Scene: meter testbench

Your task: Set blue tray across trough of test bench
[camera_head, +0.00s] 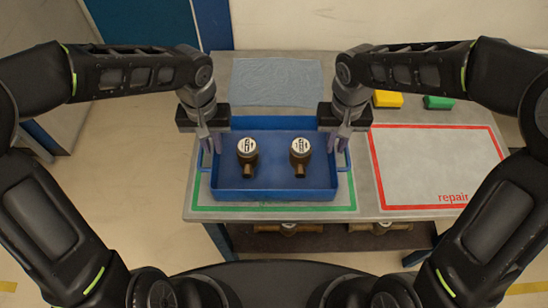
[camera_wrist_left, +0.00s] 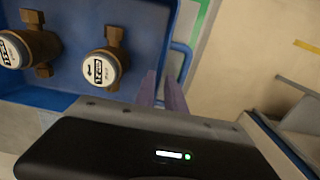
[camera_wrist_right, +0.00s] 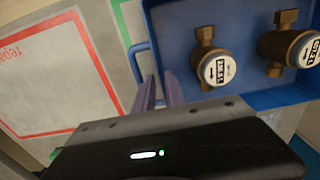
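The blue tray (camera_head: 277,189) lies level at the bench's left part, inside a green outline. Two brass meters with white dials, a left one (camera_head: 247,152) and a right one (camera_head: 300,151), stand in it. My left gripper (camera_head: 209,143) points down at the tray's left handle (camera_wrist_left: 189,62). My right gripper (camera_head: 337,143) points down at the right handle (camera_wrist_right: 136,62). In both wrist views the fingers are close together with a narrow gap, beside the tray wall. Whether they clamp the handles is hidden. I cannot identify a trough.
The grey bench (camera_head: 364,205) has a red "repair" outline (camera_head: 440,206) with clear space at right. A blue-grey mat (camera_head: 277,82) lies behind the tray. A yellow block (camera_head: 388,99) and a green block (camera_head: 438,102) sit at the back right. Brass parts (camera_head: 289,228) lie on a lower shelf.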

